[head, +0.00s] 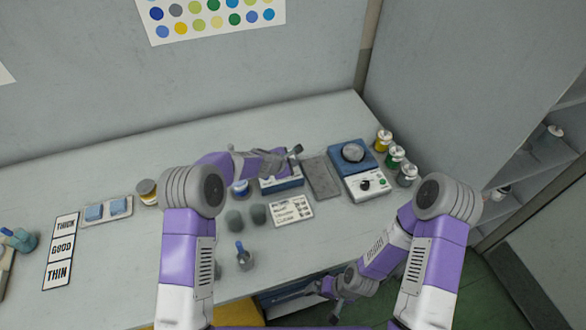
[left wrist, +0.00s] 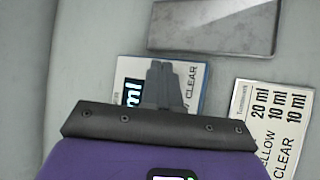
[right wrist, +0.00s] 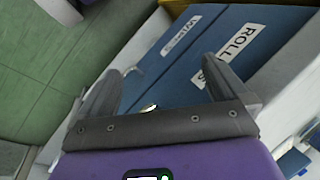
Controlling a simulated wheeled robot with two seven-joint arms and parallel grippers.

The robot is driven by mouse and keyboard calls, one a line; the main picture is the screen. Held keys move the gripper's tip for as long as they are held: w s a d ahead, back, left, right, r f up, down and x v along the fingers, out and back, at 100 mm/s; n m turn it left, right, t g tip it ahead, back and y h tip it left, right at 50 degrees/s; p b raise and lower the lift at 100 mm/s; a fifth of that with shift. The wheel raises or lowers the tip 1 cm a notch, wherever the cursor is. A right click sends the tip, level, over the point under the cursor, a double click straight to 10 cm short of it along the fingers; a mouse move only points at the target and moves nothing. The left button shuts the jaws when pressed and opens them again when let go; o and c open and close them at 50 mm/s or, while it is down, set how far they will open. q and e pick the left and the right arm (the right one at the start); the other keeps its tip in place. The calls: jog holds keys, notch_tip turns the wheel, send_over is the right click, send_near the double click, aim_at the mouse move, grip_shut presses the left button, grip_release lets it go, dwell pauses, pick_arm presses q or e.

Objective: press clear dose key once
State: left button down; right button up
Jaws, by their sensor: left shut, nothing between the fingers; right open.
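The blue dosing unit (head: 284,185) with a pale front stands at the back middle of the bench, partly covered by my left arm. In the left wrist view the dosing unit (left wrist: 132,70) shows a dark display ending in "ml" and the printed word "CLEAR" at its right side. My left gripper (head: 295,150) is shut and empty. In the left wrist view its fingertips (left wrist: 162,66) overlap the unit's face and hide the keys; I cannot tell whether they touch. My right gripper (right wrist: 165,75) is open and empty, low at the bench's front edge.
A recipe card (head: 291,211) lies in front of the unit, and a grey slab (head: 321,177) is to its right. Beyond are a blue-and-white scale (head: 362,183) and several jars (head: 395,156). Blue drawers (right wrist: 215,50) labelled "WIPES" and "ROLL" sit below my right gripper.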

pick_arm(q)
jog(key=shift+r, duration=0.1)
notch_tip(320, 180, up, 5)
jog(key=p, duration=0.4)
jog(key=shift+p, duration=0.4)
dwell(0.4)
